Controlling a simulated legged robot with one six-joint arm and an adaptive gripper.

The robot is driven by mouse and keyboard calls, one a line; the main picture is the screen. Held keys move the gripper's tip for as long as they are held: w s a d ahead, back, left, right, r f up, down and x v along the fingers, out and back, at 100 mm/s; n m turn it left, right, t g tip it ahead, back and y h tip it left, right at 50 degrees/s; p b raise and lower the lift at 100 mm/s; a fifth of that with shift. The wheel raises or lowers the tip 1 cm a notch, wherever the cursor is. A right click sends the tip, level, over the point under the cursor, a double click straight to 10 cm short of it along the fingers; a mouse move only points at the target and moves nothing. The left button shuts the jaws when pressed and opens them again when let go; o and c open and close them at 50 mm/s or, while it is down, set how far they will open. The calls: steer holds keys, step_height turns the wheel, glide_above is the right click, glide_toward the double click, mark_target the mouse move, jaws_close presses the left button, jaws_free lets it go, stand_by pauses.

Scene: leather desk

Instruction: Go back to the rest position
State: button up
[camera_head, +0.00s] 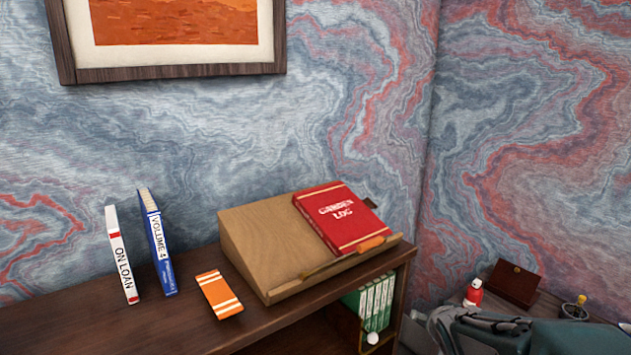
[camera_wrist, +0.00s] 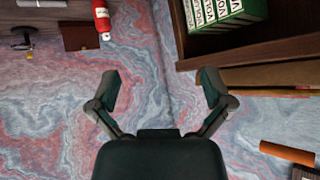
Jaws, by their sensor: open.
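My gripper (camera_wrist: 160,88) is open in the wrist view, with its two dark fingers spread and nothing between them. In the head view my gripper and arm are at the lower right, in front of the desk's right end and partly cut off by the frame. The red "Garden Log" book (camera_head: 342,217) lies on the slanted brown stand (camera_head: 262,245), apart from my gripper. An orange roll (camera_head: 370,243) rests along the stand's lower edge; it also shows in the wrist view (camera_wrist: 287,153).
A white "On Loan" book (camera_head: 121,256) and blue "Volume 4" book (camera_head: 159,245) stand on the desk (camera_head: 60,325), left of an orange striped piece (camera_head: 219,295). Green volumes (camera_head: 372,301) sit on a lower shelf. A red bottle (camera_head: 473,293) and brown box (camera_head: 514,283) are at right.

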steer(key=s+a+r+n+g, duration=0.1)
steer(key=s+a, duration=0.1)
steer(key=s, duration=0.6)
steer(key=s+a+r+n+g+y, duration=0.1)
steer(key=s+a+r+g, duration=0.1)
steer(key=s, duration=0.6)
steer(key=s+a+r+n+g, duration=0.1)
steer(key=s+a, duration=0.3)
steer(key=s, duration=0.4)
steer(key=shift+s+a+r+n+y, duration=0.2)
steer(key=shift+r+n+y, duration=0.2)
steer(key=shift+r+n, duration=0.25)
